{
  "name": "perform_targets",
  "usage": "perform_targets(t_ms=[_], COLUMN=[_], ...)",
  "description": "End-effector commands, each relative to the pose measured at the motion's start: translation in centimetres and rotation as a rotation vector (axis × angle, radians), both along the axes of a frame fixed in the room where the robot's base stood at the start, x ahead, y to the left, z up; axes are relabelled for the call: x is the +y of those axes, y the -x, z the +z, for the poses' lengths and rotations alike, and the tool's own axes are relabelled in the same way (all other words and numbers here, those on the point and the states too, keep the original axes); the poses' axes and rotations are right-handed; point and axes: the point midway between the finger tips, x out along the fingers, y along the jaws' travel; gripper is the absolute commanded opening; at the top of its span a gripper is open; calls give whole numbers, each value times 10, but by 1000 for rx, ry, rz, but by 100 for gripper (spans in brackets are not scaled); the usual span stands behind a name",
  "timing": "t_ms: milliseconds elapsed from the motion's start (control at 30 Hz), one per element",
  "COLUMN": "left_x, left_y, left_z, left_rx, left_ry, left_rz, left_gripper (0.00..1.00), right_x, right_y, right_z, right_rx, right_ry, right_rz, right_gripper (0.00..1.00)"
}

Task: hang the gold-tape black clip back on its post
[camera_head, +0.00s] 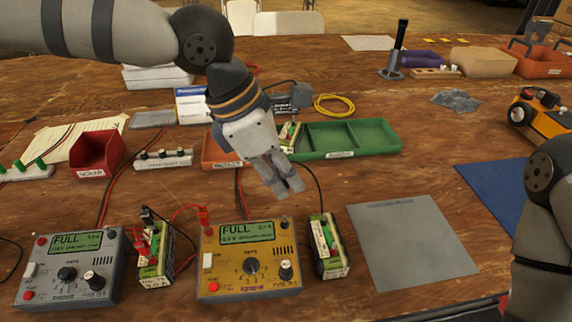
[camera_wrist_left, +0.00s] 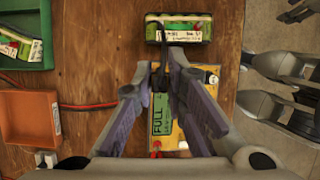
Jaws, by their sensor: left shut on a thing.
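My left gripper (camera_head: 287,187) is shut and hangs above the table, behind the gold charger (camera_head: 248,262) and its green FULL screen. In the left wrist view its fingers (camera_wrist_left: 160,72) close around a small dark thing, which looks like the black clip (camera_wrist_left: 159,82). No gold tape can be made out on it. A black lead (camera_head: 318,185) runs from near the fingers toward the battery pack (camera_head: 328,246) right of the gold charger. A white strip with black posts (camera_head: 163,158) lies further left; I cannot tell which post is the clip's.
A grey charger (camera_head: 68,268) and a battery pack with red clips (camera_head: 155,255) stand left of the gold charger. A green tray (camera_head: 365,150) and an orange tray (camera_head: 215,155) lie behind the gripper. A grey mat (camera_head: 412,250) at right is bare. My right arm fills the right edge.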

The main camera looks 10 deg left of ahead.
Motion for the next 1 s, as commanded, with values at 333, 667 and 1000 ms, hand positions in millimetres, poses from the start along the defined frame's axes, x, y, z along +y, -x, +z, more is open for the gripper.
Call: perform_targets(t_ms=[333,667,1000], left_x=[0,0,0], left_y=[0,0,0], left_z=[-3,-28,-55], left_rx=[1,2,4], left_ry=[0,0,0], left_rz=[0,0,1], left_gripper=[0,0,0], right_x=[0,0,0], right_y=[0,2,4], right_z=[0,-1,-4], right_rx=[1,6,15], right_ry=[0,0,0], right_rz=[0,0,0], right_gripper=[40,40,40])
